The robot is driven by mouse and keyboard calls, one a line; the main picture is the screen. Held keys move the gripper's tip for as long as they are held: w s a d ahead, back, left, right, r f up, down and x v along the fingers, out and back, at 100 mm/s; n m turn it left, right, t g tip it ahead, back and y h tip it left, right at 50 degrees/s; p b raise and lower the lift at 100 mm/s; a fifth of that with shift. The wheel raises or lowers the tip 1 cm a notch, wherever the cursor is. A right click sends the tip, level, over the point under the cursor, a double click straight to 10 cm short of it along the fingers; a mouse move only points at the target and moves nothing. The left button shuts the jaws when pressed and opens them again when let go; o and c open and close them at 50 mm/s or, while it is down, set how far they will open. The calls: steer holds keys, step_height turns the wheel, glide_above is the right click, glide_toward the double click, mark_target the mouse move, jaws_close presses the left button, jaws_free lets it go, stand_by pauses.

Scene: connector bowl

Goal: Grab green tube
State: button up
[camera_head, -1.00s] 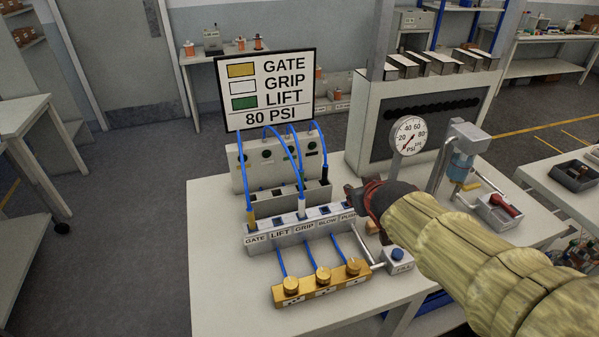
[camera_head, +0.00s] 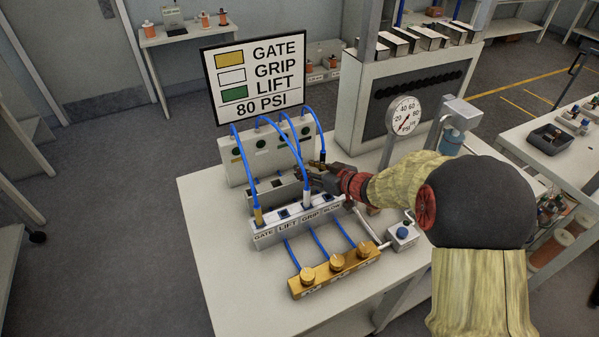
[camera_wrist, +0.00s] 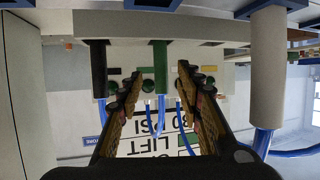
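The green tube's green end (camera_wrist: 160,68) shows in the wrist view, upright between my gripper's two fingers. My gripper (camera_wrist: 158,88) is open, with a finger on each side and a visible gap to the green end. In the head view my gripper (camera_head: 304,173) is at the connector blocks below the sign, and it hides the green end there. A black-ended tube (camera_wrist: 99,70) stands just left of the left finger in the wrist view. A white-ended tube (camera_wrist: 268,70) is farther right.
The labelled block (camera_head: 285,236) holds a gold-ended tube (camera_head: 258,216) and the white-ended tube (camera_head: 307,198). Blue hoses arch close around my gripper. The sign (camera_head: 258,80) stands behind, the pressure gauge (camera_head: 404,116) to the right. The table's left part (camera_head: 215,220) is clear.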

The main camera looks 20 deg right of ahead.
steer(key=b+x, duration=0.1)
steer(key=x, duration=0.3)
steer(key=shift+w+a+f+b, duration=0.15)
steer(key=shift+w+a+b, duration=0.05)
steer(key=shift+b, duration=0.2)
steer(key=shift+c, duration=0.4)
steer(key=c, duration=0.7)
jaws_close()
